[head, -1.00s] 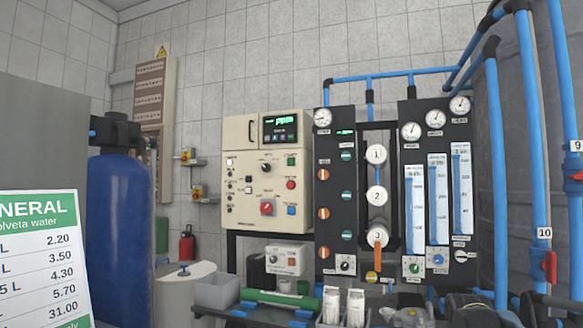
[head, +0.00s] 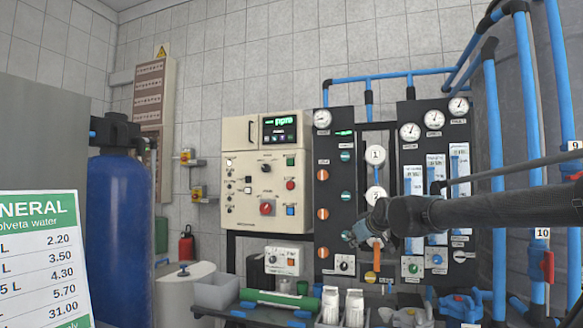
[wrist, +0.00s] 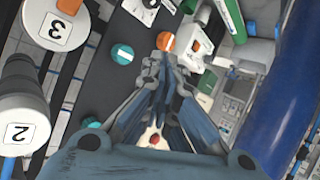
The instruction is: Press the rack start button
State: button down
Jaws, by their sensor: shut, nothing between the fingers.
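The cream control cabinet (head: 242,185) stands at the middle of the head view. On its right side are a green square button (head: 291,161), a round red button (head: 290,184) and a blue square button (head: 291,210). Their labels are too small to read. My gripper (head: 352,238) is shut and empty, in front of the black rack panel (head: 333,200), to the right of the cabinet. In the wrist view my gripper (wrist: 166,62) covers most of the cabinet; a red control (wrist: 155,140) shows between its fingers. The green button is not discernible there.
Housings numbered 2 (wrist: 20,130) and 3 (wrist: 60,28) are left in the wrist view. Gauges and flow tubes fill the right panel (head: 410,165). A blue tank (head: 118,210) is at left. A green pipe (head: 280,299) and white cartridges (head: 355,307) are below.

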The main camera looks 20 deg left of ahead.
aim_at(289, 160)
jog(key=w+a+r+n+t+y, duration=0.2)
jog(key=w+a+r+t+y, duration=0.1)
jog(key=a+r, duration=1.1)
jog(key=w+a+r+n+t+y, duration=0.2)
jog(key=w+a+r+y, duration=0.1)
jog(key=a+r, duration=1.1)
jog(key=shift+w+r+t+y, duration=0.2)
jog(key=shift+r+t+y, duration=0.2)
jog(key=shift+r+y, duration=0.15)
jog(key=shift+a, duration=0.1)
jog(key=shift+w+d+f, duration=0.1)
jog(key=shift+w+d, duration=0.1)
jog(key=shift+w, duration=2)
jog(key=shift+w+d, duration=0.15)
jog(key=shift+w, duration=2.05)
jog(key=shift+w, duration=0.75)
jog(key=shift+s, duration=0.85)
jog(key=shift+s, duration=0.15)
